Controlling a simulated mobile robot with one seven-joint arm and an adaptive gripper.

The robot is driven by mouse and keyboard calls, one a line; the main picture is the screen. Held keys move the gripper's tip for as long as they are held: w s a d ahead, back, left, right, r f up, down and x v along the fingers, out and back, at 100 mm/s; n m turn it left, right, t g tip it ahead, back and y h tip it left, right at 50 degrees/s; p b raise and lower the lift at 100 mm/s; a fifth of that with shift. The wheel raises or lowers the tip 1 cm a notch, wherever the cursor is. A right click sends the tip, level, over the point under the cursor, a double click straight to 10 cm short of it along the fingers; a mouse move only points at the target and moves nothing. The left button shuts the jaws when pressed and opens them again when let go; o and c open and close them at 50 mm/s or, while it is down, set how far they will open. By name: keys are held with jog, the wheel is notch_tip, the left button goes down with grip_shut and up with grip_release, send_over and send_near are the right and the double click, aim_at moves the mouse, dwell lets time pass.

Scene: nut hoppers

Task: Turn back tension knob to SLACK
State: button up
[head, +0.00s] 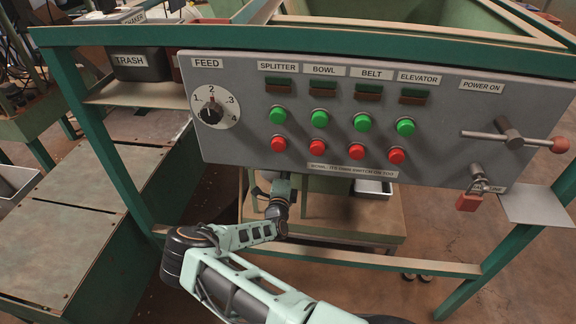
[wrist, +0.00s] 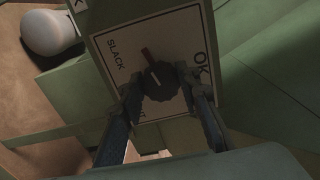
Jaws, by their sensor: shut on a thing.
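The tension knob (wrist: 158,82) is dark and round, on a pale dial plate (wrist: 178,38) in the wrist view. Its reddish pointer (wrist: 147,55) points toward the top of the picture, between the word SLACK (wrist: 118,53) on the left and OK (wrist: 201,58) on the right. A third label below is mostly hidden by a finger. My gripper (wrist: 160,84) has one finger on each side of the knob and is shut on it. In the head view my arm reaches under the control panel; the gripper and knob are hidden there.
The grey control panel (head: 450,115) with buttons, a FEED dial (head: 212,107) and a lever (head: 512,138) stands above my arm. A green frame post (head: 105,130) is to the left. A rounded pale object (wrist: 50,33) sits at upper left in the wrist view.

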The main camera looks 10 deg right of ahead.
jog(key=shift+d+f+n, duration=0.1)
jog(key=shift+n, duration=1.4)
jog(key=o, duration=1.2)
jog(key=shift+c, duration=0.2)
jog(key=v, duration=1.2)
